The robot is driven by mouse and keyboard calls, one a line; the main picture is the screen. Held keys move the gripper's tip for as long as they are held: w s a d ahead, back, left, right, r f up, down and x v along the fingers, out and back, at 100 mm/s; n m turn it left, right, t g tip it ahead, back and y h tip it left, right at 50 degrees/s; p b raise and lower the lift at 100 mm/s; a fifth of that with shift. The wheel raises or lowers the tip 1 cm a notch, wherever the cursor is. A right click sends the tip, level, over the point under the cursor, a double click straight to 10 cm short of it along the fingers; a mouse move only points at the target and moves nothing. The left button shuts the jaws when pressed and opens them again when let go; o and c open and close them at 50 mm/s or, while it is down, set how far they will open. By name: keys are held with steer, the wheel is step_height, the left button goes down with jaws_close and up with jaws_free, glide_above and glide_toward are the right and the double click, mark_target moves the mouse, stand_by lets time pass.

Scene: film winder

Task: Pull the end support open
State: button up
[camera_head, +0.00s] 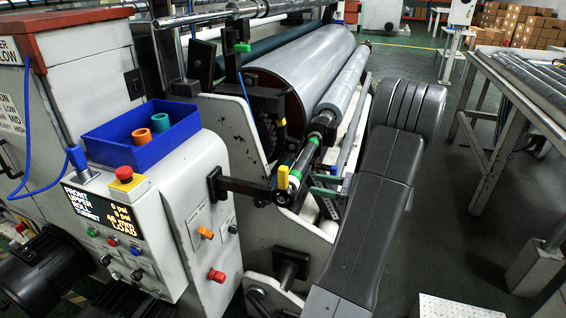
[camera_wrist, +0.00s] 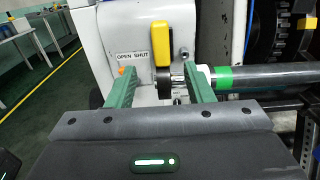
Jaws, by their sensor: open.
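The end support is a black arm (camera_head: 245,187) reaching from the white cabinet to the end of the roll's shaft. A yellow handle (camera_head: 283,177) stands upright at its outer end. In the wrist view the yellow handle (camera_wrist: 161,42) is upright beside an "OPEN SHUT" label, above a dark round piece at the shaft end. My gripper (camera_wrist: 161,88) is open, its green fingers to the left and right of the handle's lower part, with a gap on each side. In the head view its green fingers (camera_head: 325,185) show just right of the handle, partly hidden by my arm.
The shaft (camera_wrist: 265,76) with a green band runs off to the right in the wrist view. The white control cabinet (camera_head: 175,200) carries a blue bin (camera_head: 140,135) and several knobs. A large film roll (camera_head: 300,70) lies behind.

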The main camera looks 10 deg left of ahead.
mark_target(277, 188)
steer(key=w+a, duration=0.1)
steer(key=a, duration=0.3)
steer(key=w+a+p, duration=0.1)
steer(key=a, duration=0.8)
steer(key=shift+w+a+r, duration=0.1)
steer(key=shift+w+a, duration=0.15)
steer(key=shift+w, duration=0.15)
steer(key=shift+c, duration=0.2)
jaws_close()
